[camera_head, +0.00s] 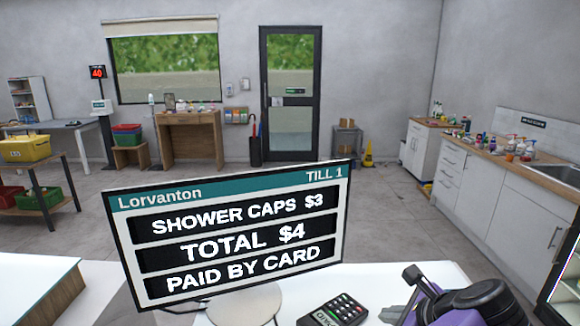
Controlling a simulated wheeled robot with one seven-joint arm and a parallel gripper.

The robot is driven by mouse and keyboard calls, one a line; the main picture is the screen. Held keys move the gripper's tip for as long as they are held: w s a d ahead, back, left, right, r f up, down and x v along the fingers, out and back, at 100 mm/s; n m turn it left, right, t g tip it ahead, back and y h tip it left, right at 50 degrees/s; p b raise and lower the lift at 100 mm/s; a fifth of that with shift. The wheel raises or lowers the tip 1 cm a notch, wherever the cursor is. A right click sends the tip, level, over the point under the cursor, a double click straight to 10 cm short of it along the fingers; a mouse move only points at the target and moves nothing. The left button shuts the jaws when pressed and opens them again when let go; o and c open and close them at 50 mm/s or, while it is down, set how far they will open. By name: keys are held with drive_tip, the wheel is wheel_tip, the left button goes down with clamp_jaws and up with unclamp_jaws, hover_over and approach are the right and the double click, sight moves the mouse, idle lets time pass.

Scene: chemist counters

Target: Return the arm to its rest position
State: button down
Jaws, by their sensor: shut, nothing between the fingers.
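My purple and black arm (465,303) shows at the bottom right, folded low over the white counter (440,270). The grey tips of my gripper (392,313) show at the arm's left side, near the card reader (338,311). The gripper is shut and holds nothing that I can see. The lower part of the arm is cut off by the bottom edge.
A till screen (235,235) on a round stand fills the middle front, reading "PAID BY CARD". A sink counter (500,165) runs along the right wall. Open floor (385,200) lies beyond.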

drive_tip(key=s+d+r+n+t+h, duration=0.1)
drive_tip(key=s+d+r+n+h, duration=0.2)
drive_tip(key=d, duration=0.6)
drive_tip(key=s+d+r+n+t+h, duration=0.15)
drive_tip(key=d+n+h, duration=0.3)
drive_tip(key=d, duration=0.45)
drive_tip(key=s+d+r+n+t+h, duration=0.2)
drive_tip(key=s+d+n+h, duration=0.15)
drive_tip(key=d, duration=0.55)
drive_tip(key=s+a+f+n+y, duration=0.2)
drive_tip(key=s+a+f+n, duration=0.2)
drive_tip(key=s+a, duration=0.5)
drive_tip(key=s+a+f+n+t+y+b, duration=0.1)
drive_tip(key=s+a+f+n+y, duration=0.2)
drive_tip(key=s+a, duration=0.6)
drive_tip(key=s+a+f+n+t+y+b, duration=0.1)
drive_tip(key=s+a+f+n+y, duration=0.2)
drive_tip(key=s, duration=1.4)
drive_tip(key=shift+s+a+f+n, duration=0.2)
drive_tip(key=shift+a+f+n, duration=0.9)
drive_tip(key=shift+a+n, duration=1.6)
drive_tip(key=shift+a+m, duration=0.5)
